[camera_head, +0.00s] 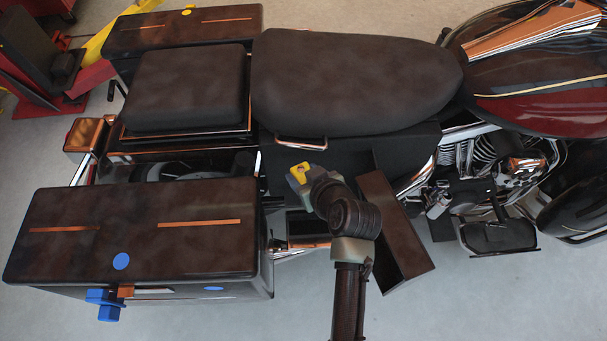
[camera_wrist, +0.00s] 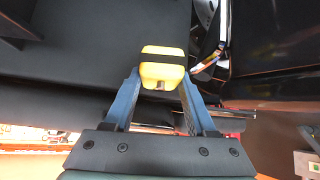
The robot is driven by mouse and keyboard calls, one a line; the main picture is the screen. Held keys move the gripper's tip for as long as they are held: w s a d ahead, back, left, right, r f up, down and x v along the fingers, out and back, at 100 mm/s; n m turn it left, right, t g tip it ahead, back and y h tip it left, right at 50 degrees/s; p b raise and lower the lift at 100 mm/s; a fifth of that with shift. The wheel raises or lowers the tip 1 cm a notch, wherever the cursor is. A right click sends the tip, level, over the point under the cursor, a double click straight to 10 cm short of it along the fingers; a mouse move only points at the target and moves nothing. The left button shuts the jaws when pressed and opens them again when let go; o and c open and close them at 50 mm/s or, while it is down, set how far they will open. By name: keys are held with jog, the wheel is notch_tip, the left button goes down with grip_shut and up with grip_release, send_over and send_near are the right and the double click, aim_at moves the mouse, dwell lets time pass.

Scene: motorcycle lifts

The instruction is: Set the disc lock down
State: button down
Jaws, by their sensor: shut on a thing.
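The yellow disc lock (camera_head: 299,173) is held in my gripper (camera_head: 308,180), beside the motorcycle below the near edge of the dark seat (camera_head: 355,80). In the wrist view the disc lock (camera_wrist: 162,73) shows as a yellow block with a black band across it. My gripper's two blue-grey fingers (camera_wrist: 160,84) are shut on its sides. The lock is off the ground, with dark bike bodywork behind it. I cannot tell whether it touches the bodywork.
The near pannier (camera_head: 125,200) has a flat brown lid with a blue dot (camera_head: 121,261), and a blue piece (camera_head: 105,302) at its latch. The far pannier (camera_head: 150,32) has a yellow dot. A dark open box (camera_head: 405,245) lies right of my arm. Grey floor is clear at lower right.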

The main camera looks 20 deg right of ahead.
aim_at(304, 170)
jog(key=shift+w+d+r, duration=0.1)
jog(key=shift+w+d, duration=0.1)
jog(key=shift+w, duration=0.35)
jog(key=shift+w+d, duration=0.15)
jog(key=shift+w, duration=0.4)
notch_tip(304, 170, down, 3)
jog(key=shift+r+b, duration=0.15)
jog(key=shift+b, duration=0.3)
jog(key=f, duration=0.3)
jog(key=f+b, duration=0.1)
jog(key=shift+w+f, duration=0.2)
jog(key=shift+w, duration=0.1)
jog(key=shift+f+b, duration=0.65)
jog(key=c, duration=0.5)
grip_release()
jog(key=shift+s, duration=0.1)
